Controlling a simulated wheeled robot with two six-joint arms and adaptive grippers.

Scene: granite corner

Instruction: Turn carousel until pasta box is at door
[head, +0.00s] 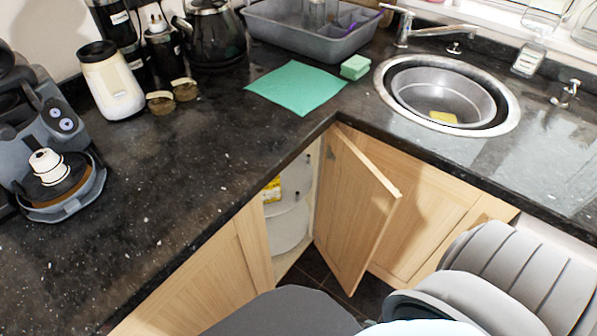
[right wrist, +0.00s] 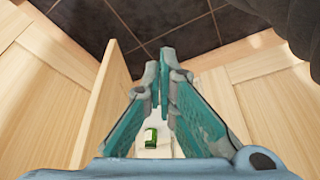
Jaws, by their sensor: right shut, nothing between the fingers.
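The corner cupboard's wooden door (head: 352,215) stands open, and it also shows in the right wrist view (right wrist: 108,98). Inside are the carousel's round white shelves (head: 288,230), partly hidden by the cupboard front. A small yellow item (head: 272,190) sits on the upper visible shelf; I cannot tell whether it is the pasta box. My right gripper (right wrist: 160,62) has its teal-lined fingers shut and empty, near the open door. A small green item (right wrist: 151,137) on a pale surface shows between the finger bases. My left gripper is not in view.
Black granite worktop (head: 210,150) runs around the corner above the cupboard. A steel sink (head: 445,92), a green cloth (head: 296,87) and a coffee machine (head: 50,140) are on it. Dark floor tiles (right wrist: 165,28) lie beyond the door.

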